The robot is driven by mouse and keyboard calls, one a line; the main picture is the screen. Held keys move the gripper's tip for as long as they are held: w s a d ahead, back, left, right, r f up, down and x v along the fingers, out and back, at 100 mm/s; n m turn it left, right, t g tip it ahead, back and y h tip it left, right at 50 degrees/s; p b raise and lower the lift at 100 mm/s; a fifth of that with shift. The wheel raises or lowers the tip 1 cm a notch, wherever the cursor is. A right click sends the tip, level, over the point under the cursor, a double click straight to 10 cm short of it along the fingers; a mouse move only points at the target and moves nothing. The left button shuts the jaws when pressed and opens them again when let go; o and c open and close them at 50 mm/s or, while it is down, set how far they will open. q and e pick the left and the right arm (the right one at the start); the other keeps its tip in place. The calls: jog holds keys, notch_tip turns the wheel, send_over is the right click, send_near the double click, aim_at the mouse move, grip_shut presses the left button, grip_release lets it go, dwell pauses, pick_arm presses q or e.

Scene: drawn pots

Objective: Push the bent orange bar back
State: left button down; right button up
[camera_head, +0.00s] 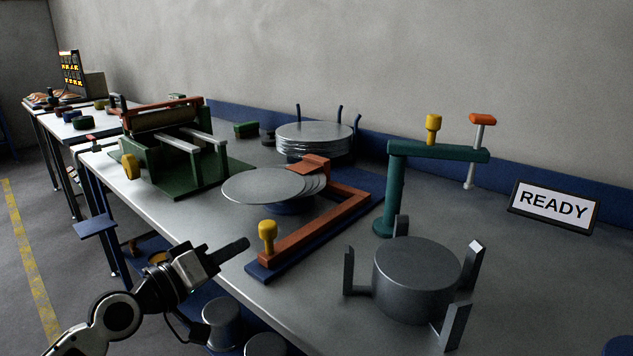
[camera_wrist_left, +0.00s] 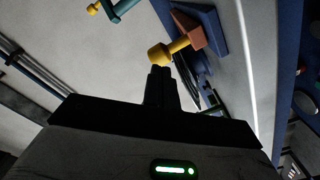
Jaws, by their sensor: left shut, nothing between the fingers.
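The bent orange bar (camera_head: 318,228) lies on a blue base (camera_head: 262,271) on the grey table. A yellow knob (camera_head: 267,232) stands upright on its near end. Its far end lies beside a fan of thin metal discs (camera_head: 268,186). My left gripper (camera_head: 244,243) is shut and empty, just left of the yellow knob and apart from it in the head view. In the left wrist view the shut fingertips (camera_wrist_left: 160,70) are close to the yellow knob (camera_wrist_left: 159,54), with the orange bar (camera_wrist_left: 187,28) beyond; whether they touch I cannot tell. My right gripper is not in view.
A teal arm (camera_head: 437,151) with a yellow knob and an orange handle stands right. A grey pronged cylinder (camera_head: 416,279) stands in front of it. A green roller machine (camera_head: 175,150) is at the left. Stacked discs (camera_head: 314,138) stand behind. A READY sign (camera_head: 553,206) stands right.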

aim_at(261, 234)
pick_arm(q)
jog(key=shift+w+d, duration=0.15)
jog(key=shift+w, duration=0.1)
jog(key=shift+x, duration=2.55)
jog(key=shift+b+x, duration=0.85)
jog(key=shift+x, duration=1.65)
